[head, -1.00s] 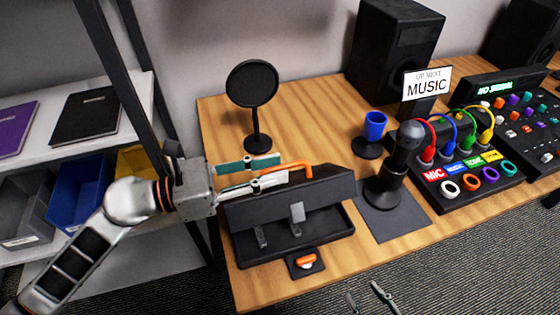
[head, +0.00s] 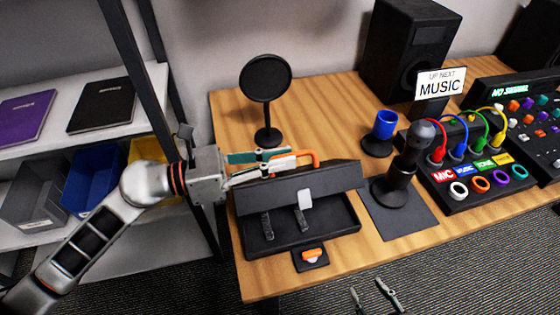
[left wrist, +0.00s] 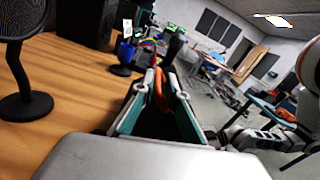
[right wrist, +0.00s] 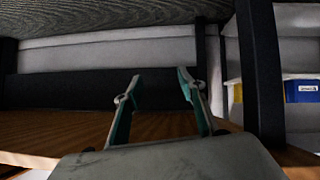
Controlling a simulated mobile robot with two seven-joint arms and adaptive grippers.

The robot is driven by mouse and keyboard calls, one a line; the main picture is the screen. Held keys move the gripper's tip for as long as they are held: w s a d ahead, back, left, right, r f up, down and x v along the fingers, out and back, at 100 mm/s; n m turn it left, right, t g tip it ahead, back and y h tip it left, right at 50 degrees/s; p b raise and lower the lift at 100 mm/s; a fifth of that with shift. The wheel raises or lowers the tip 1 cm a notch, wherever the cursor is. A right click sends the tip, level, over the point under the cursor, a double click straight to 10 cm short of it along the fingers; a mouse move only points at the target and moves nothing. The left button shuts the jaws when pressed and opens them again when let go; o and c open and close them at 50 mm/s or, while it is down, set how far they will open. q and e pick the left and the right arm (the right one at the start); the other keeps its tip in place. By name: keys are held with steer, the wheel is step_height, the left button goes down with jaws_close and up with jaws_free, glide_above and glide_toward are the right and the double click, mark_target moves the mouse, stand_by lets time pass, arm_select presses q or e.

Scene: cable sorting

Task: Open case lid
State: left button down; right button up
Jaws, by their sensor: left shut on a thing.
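The black case (head: 300,240) stands at the table's left front with its lid (head: 325,182) tilted partly up, so part of the dark inside shows. One pale latch (head: 305,198) is on the lid's front. An orange handle (head: 315,158) is on the lid's top edge. My left gripper (head: 292,161) is shut on the handle; the left wrist view shows the handle (left wrist: 160,88) between its two fingers. My right gripper (head: 373,295) is open and empty in front of the table, low in the head view. The right wrist view shows its fingers (right wrist: 157,82) apart.
An orange-and-white item on a small black pad (head: 311,260) lies before the case. A round pop filter (head: 266,85) stands behind it. A black stand on a mat (head: 405,225) and a blue cup (head: 385,124) are to the right. A shelf post (head: 140,90) is close on the left.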

arm_select(q)
steer(key=shift+w+a+r+n, duration=0.1)
steer(key=shift+w+a+n, duration=0.15)
steer(key=shift+w, duration=0.3)
steer(key=shift+w+a+f+n+p, duration=0.25)
steer(key=shift+w+a+f+n, duration=0.2)
steer(key=shift+w+f+n, duration=0.95)
steer(key=shift+w+a+f+n+p, duration=0.3)
steer(key=shift+w+a+f+n, duration=0.3)
steer(key=shift+w+n, duration=1.45)
steer(key=shift+w+a+f+n+p, duration=0.3)
steer(key=shift+w+f+n, duration=0.9)
steer(key=shift+n, duration=1)
arm_select(e)
steer(key=shift+s+d+f, duration=0.35)
steer(key=shift+s+f, duration=0.05)
steer(key=shift+s, duration=0.05)
arm_select(q)
steer(key=c, duration=2.2)
jaws_free()
steer(key=shift+o, duration=0.2)
steer(key=shift+r, duration=0.1)
arm_select(e)
steer(key=shift+r, duration=0.1)
